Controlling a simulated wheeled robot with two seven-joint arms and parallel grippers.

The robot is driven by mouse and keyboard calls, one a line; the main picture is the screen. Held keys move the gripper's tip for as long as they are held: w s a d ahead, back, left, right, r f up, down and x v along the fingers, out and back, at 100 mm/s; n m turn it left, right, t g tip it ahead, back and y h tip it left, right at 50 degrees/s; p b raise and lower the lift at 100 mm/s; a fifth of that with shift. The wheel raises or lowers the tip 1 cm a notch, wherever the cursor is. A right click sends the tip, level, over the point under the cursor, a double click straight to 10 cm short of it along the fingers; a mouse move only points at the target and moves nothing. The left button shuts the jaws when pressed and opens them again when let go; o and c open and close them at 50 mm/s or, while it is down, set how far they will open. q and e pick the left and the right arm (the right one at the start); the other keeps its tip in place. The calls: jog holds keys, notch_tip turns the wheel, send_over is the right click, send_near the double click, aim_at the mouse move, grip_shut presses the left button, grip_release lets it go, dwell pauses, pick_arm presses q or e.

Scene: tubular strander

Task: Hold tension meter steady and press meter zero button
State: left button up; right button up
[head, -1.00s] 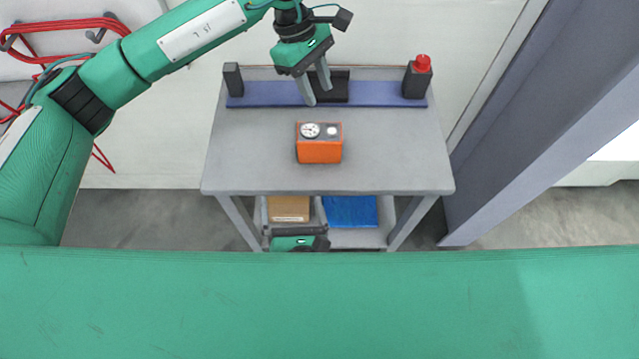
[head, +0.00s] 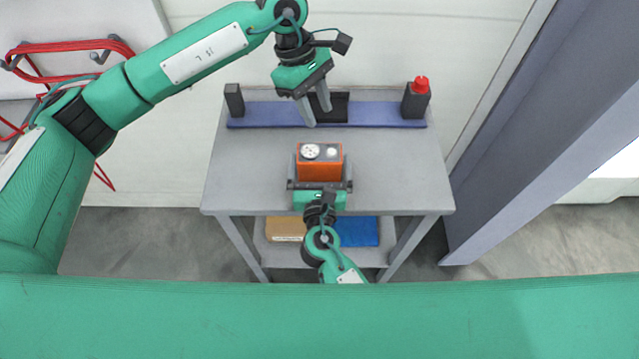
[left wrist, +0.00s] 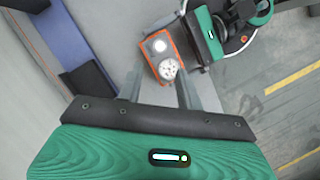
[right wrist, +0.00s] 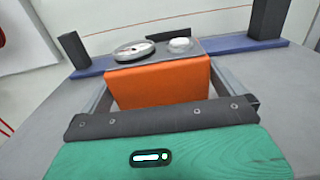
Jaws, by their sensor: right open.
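The tension meter is an orange box (head: 320,166) with a grey top, standing upright on the grey table. Its top carries a round white dial (head: 311,151) and a smaller pale round button (head: 331,152); both also show in the left wrist view. My right gripper (head: 320,180) is open at the meter's front, with one finger along each side. In the right wrist view the meter's orange front (right wrist: 160,84) sits between the fingers. My left gripper (head: 315,108) is open and empty, above and behind the meter, over the blue strip.
A blue strip (head: 270,114) runs along the table's back with dark blocks on it. The right block (head: 414,102) has a red cap. A grey column (head: 500,140) stands right of the table. A cardboard box (head: 285,229) and a blue bin (head: 358,231) are on the lower shelf.

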aim_at(320, 154)
jog(key=shift+w, duration=1.7)
jog(key=c, duration=0.9)
pick_arm(q)
grip_shut()
pick_arm(e)
jog(key=shift+c, duration=0.3)
